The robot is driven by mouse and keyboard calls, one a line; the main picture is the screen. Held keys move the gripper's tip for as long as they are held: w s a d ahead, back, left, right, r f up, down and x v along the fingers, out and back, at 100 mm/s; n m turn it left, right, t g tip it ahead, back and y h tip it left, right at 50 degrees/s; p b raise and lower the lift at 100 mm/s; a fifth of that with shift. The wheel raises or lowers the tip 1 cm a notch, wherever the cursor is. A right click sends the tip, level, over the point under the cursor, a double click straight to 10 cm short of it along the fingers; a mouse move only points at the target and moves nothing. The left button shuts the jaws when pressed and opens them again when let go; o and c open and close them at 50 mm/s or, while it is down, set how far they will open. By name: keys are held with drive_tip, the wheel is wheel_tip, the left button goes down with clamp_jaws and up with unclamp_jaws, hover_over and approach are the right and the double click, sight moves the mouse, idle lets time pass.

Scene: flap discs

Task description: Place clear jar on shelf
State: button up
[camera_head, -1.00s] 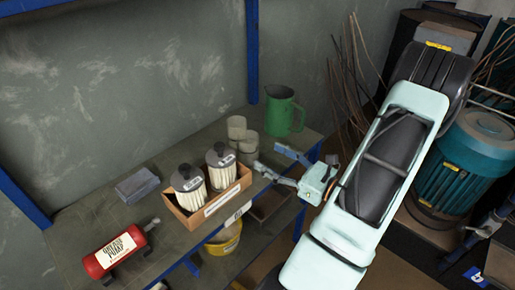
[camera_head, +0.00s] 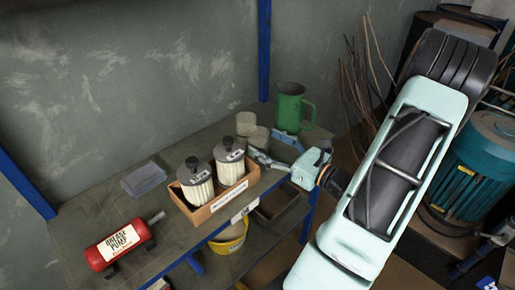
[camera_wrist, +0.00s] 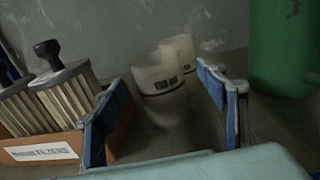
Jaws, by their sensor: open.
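Two clear jars stand upright at the back of the shelf unit's top (camera_head: 105,212). The nearer clear jar (camera_head: 259,135) is partly behind my gripper (camera_head: 271,148); the farther one (camera_head: 246,122) stands just behind it. My gripper is open and empty, reaching in from the right at low height. In the wrist view the nearer jar (camera_wrist: 158,82) appears between the two blue fingers, and the farther jar (camera_wrist: 182,50) shows behind it, towards the right finger. I cannot tell how far the nearer jar sits between the fingers; no contact is visible.
A box of filters (camera_head: 215,205) stands close left of my gripper. A green jug (camera_head: 290,107) stands close right of the jars. A red grease pump (camera_head: 115,247) and a grey block (camera_head: 143,179) lie at left. A yellow bucket (camera_head: 230,240) is below. Blue posts (camera_head: 264,50) frame the shelf.

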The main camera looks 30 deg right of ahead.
sight(250, 134)
drive_tip(key=b+x, duration=0.1)
drive_tip(key=x, duration=0.3)
drive_tip(key=shift+w+a+f, duration=0.1)
drive_tip(key=shift+w+a, duration=0.1)
drive_tip(key=shift+c, duration=0.3)
drive_tip(key=c, duration=1.3)
